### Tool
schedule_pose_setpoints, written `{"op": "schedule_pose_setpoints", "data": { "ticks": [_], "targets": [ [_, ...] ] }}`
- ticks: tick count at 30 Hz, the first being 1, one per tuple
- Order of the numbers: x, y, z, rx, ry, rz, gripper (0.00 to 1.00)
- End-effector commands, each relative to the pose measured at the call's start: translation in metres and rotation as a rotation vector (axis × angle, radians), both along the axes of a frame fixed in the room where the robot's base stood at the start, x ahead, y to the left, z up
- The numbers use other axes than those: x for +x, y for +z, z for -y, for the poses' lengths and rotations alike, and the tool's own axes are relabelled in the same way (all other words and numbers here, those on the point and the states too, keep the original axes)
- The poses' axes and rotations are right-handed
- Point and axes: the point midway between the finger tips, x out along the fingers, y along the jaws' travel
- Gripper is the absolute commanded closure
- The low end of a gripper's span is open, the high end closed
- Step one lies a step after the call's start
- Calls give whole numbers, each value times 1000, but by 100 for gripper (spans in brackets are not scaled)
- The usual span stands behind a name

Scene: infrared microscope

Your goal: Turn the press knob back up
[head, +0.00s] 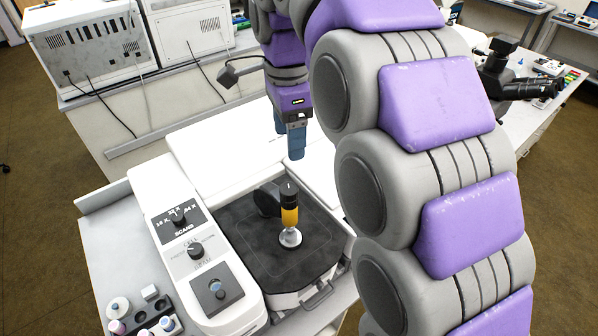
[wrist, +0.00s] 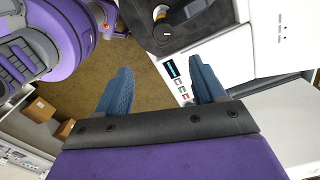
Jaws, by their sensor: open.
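The press knob (head: 289,203) is a small upright cylinder with a black top, a yellow band and a silver foot. It stands on the dark top plate (head: 265,255) of the white microscope, beside a black rounded part (head: 267,200).
A control panel (head: 194,240) with dials stands left of the plate. A tray of small vials (head: 145,318) sits at lower left. White instruments (head: 95,50) stand on a back bench. A small panel with coloured buttons (wrist: 178,80) lies near the right finger.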

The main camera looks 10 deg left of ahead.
Motion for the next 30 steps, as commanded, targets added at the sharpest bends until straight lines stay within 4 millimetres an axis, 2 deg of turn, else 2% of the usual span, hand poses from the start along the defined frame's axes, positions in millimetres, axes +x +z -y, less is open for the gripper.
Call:
{"op": "schedule_pose_setpoints", "data": {
  "ticks": [3,8,20,30],
  "targets": [
    [1,4,-8,4,-22,6,31],
    [2,-7,-10,2,-26,4,31],
    [1,-60,-9,-2,-24,-1,31],
    [1,-122,-9,-2,-23,-1,31]
  ]
}}
